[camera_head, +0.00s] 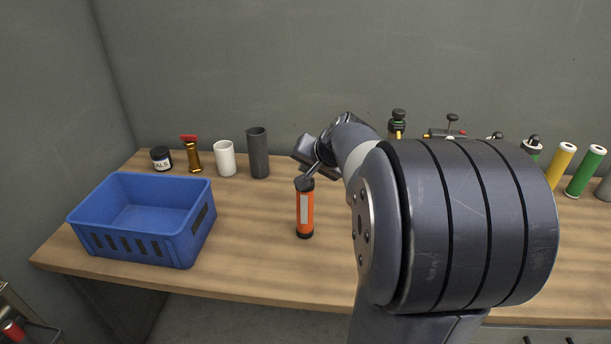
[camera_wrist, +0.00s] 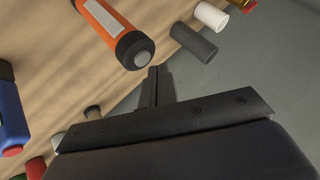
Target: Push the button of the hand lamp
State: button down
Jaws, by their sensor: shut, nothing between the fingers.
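The hand lamp (camera_head: 305,212) is an orange cylinder with black ends and a pale label, standing upright on the wooden bench. In the wrist view the lamp (camera_wrist: 107,22) shows its black end cap with a round grey button (camera_wrist: 142,60) in the middle. My gripper (camera_head: 309,181) is shut and empty, with its fingertips at the top of the lamp. In the wrist view the fingertips (camera_wrist: 154,71) are right beside the button; I cannot tell if they touch it. In the head view the fingers hide part of the lamp's top.
A blue crate (camera_head: 130,246) stands left on the bench (camera_head: 235,277). Behind are a black jar (camera_head: 160,159), a brown bottle (camera_head: 193,156), a white cup (camera_head: 224,158) and a dark grey cylinder (camera_head: 258,153). Several fittings and coloured tubes line the right back. Bench around the lamp is clear.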

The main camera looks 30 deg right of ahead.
notch_tip(320, 180, up, 6)
jog(key=p, duration=0.4)
dwell(0.3)
jog(key=shift+d, duration=0.15)
dwell(0.4)
